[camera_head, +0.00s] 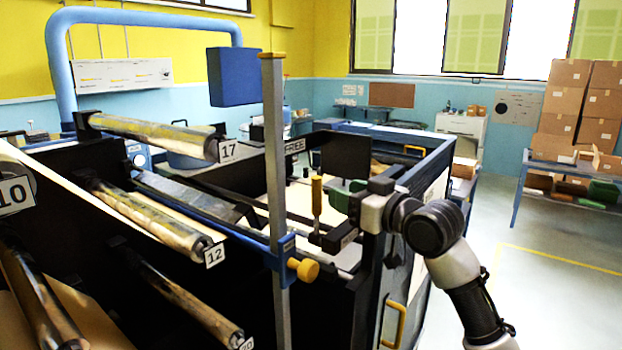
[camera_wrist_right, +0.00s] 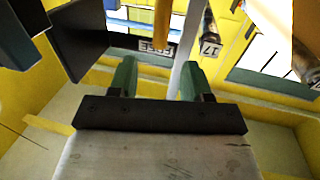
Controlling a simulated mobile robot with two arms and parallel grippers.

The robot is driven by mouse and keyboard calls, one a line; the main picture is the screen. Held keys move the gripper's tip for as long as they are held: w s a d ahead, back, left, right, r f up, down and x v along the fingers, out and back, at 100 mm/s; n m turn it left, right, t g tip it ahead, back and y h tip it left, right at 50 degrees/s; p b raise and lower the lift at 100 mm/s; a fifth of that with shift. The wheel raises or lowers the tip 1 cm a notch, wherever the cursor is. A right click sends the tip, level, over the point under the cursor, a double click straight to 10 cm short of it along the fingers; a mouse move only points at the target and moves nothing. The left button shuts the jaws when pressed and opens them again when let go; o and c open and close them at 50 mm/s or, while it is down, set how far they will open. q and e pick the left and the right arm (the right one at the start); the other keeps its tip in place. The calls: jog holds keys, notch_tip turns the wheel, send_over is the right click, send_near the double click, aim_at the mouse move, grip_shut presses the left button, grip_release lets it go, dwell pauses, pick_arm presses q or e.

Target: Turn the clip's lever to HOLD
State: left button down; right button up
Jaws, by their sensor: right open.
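The clip's lever (camera_head: 317,198) has a yellow grip on a dark stem and stands upright on a dark base, just left of my right gripper (camera_head: 347,192). I cannot make out a HOLD label. My left gripper is not in view.
A grey upright post (camera_head: 274,140) with a yellow knob (camera_head: 304,270) stands left of the lever. Numbered rolls (camera_head: 160,132) lie at left. A dark panel (camera_head: 346,155) rises behind my right gripper. The floor (camera_head: 560,260) at right is clear.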

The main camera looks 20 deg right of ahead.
aim_at(321, 186)
jog(key=p+x, duration=0.4)
jog(key=x, duration=0.5)
jog(key=shift+r, duration=0.1)
jog(key=shift+w+a+p, duration=0.3)
jog(key=shift+w+p, duration=0.1)
jog(key=shift+w, duration=0.25)
jog(key=shift+c, duration=0.4)
jog(key=shift+f, duration=0.25)
grip_shut()
